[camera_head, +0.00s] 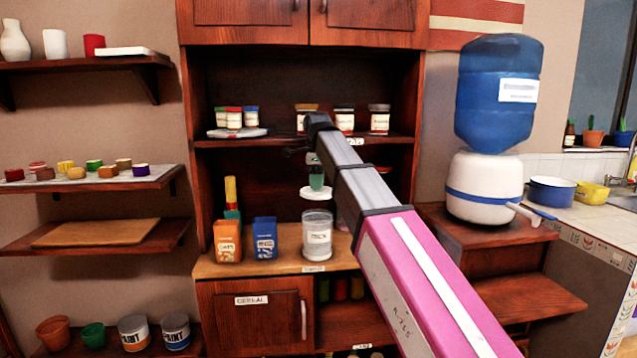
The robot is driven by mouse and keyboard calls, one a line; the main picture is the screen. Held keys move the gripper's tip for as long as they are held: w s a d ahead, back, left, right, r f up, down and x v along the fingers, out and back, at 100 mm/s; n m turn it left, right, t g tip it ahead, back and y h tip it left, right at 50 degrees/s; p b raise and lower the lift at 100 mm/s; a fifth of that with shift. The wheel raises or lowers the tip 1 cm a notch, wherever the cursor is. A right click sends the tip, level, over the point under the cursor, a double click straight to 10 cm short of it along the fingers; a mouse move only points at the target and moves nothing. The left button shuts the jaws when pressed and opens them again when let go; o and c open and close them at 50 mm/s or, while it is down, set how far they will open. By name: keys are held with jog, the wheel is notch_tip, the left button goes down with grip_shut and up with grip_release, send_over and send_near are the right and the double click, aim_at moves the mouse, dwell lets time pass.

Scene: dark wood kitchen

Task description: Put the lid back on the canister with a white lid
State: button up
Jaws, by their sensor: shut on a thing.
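The canister (317,236) is a clear grey cylinder with a pale label. It stands upright on the cabinet counter, and its top looks open. A flat round white lid (314,194) hangs level just above the canister's rim, with a small gap between them. My gripper (316,181) is at the end of my arm, over the canister, and is shut on the lid from above. The green part between my gripper and the lid is too small to make out clearly. My arm hides the area right of the canister.
An orange box (227,241) and a blue box (265,239) stand left of the canister. A shelf (283,142) with several jars is above. A blue water dispenser (498,92) stands to the right. The counter's front edge is close to the canister.

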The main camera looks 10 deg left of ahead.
notch_tip(320, 180, down, 6)
dwell(0.7)
jog(key=shift+f, duration=0.2)
dwell(1.8)
jog(key=o, duration=1.5)
jog(key=shift+r, duration=0.1)
jog(key=shift+r, duration=3.4)
